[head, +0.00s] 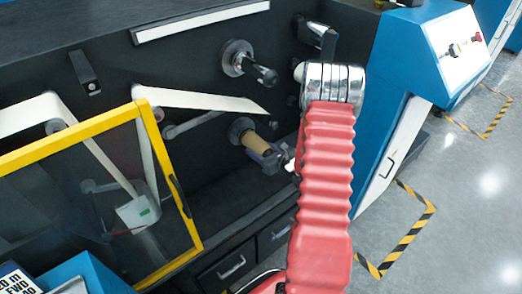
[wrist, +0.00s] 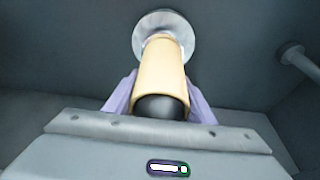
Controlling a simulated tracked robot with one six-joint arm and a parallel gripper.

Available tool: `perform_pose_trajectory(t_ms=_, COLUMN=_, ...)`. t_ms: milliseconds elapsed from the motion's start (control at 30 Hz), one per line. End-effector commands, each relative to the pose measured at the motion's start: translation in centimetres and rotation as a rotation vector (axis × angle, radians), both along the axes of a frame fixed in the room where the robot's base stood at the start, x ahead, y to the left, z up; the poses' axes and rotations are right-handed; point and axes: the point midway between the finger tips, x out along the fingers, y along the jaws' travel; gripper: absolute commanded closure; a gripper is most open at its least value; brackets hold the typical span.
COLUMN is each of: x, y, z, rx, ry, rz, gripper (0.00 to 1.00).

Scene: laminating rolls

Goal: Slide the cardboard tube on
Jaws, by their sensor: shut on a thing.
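The tan cardboard tube (head: 256,145) is held by my gripper (head: 271,157) in front of the lower spindle's round flange (head: 240,127) on the dark machine face. In the wrist view the tube (wrist: 160,66) lies between the two pale purple fingers of my gripper (wrist: 160,82), which are shut on it. Its far end points at the grey flange (wrist: 148,24), in line with its centre. A short bright metal hub shows between tube and flange. The near end is dark; I cannot tell whether that is the hollow or a shaft, nor how far the tube sits over the spindle.
Another spindle (head: 262,73) sticks out above the tube. A white web (head: 195,99) runs to the left, near a roller bar (head: 195,123). A yellow-framed clear guard (head: 140,105) stands at left. A blue cabinet (head: 405,50) stands at right.

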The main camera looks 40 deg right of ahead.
Motion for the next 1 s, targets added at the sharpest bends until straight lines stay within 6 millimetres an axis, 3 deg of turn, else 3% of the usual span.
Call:
perform_pose_trajectory(t_ms=433, x=0.03, y=0.00, z=0.01, rx=0.000, ry=-0.001, rz=0.000, gripper=0.73)
perform_pose_trajectory(t_ms=467, x=0.03, y=0.00, z=0.01, rx=0.000, ry=-0.001, rz=0.000, gripper=0.49)
perform_pose_trajectory(t_ms=500, x=0.02, y=0.01, z=0.01, rx=0.000, ry=-0.001, rz=0.000, gripper=0.46)
perform_pose_trajectory(t_ms=767, x=0.02, y=0.01, z=0.01, rx=0.000, ry=-0.001, rz=0.000, gripper=0.28)
perform_pose_trajectory(t_ms=1000, x=-0.01, y=0.02, z=0.00, rx=0.000, ry=0.000, rz=0.000, gripper=0.28)
